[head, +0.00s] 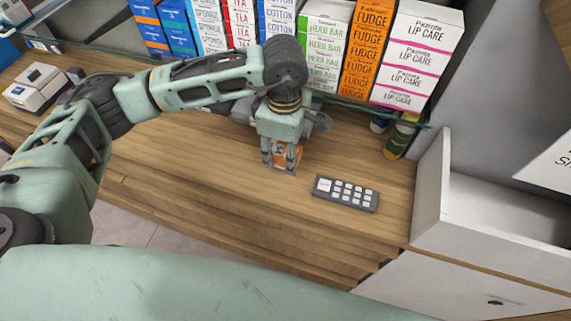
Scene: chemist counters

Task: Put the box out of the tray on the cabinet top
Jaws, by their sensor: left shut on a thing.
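My left arm comes in from the left, and its left gripper (280,163) points down over the wooden cabinet top (190,180). The left gripper is shut on a small orange box (292,155). The fingers hide part of the box. I cannot tell whether the box touches the wood or hangs just above it. No tray can be clearly made out in this view. My right gripper does not show.
A dark keypad (345,193) lies right of the gripper. Product boxes, such as the orange fudge box (363,50), line the back shelf. A bottle (400,138) stands below them. A white-walled compartment (428,190) is at right. Bare wood lies left of the gripper.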

